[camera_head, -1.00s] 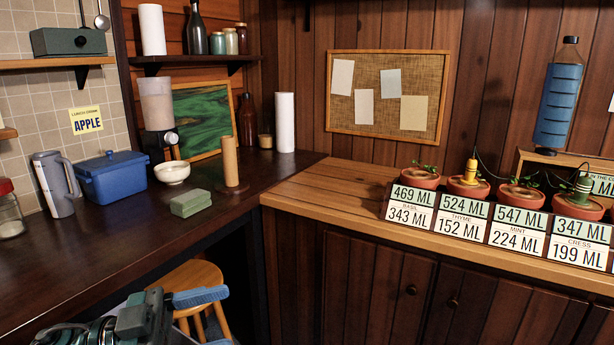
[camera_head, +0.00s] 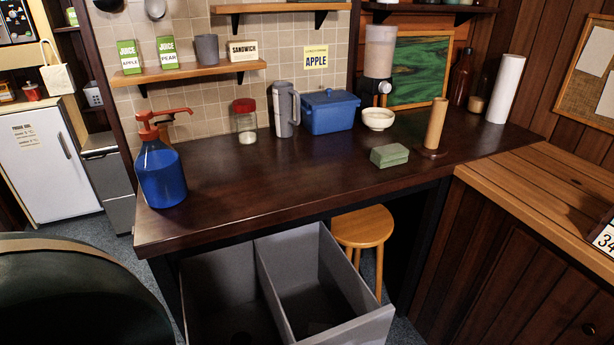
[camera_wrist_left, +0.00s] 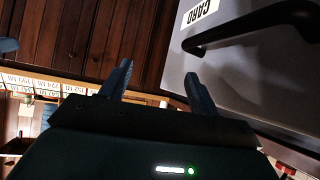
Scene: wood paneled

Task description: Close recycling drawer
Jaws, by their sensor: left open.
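The recycling drawer (camera_head: 350,325) is a grey bin drawer standing open under the dark counter. It has two compartments, and both look empty from above. The left wrist view shows a grey front (camera_wrist_left: 225,70) with a black bar handle (camera_wrist_left: 240,26) and a label ending in "CARD", tilted in the picture. My left gripper (camera_wrist_left: 160,85) is open, and nothing shows between its fingers. Its right finger is close to the grey front; I cannot tell if it touches. Neither gripper shows in the head view.
The dark counter (camera_head: 270,190) above the drawer carries a blue pump bottle (camera_head: 161,177), a jar, a jug, a blue box (camera_head: 331,112) and a green sponge (camera_head: 389,155). A wooden stool (camera_head: 362,228) stands behind the drawer's right side. A white fridge (camera_head: 45,165) is at left.

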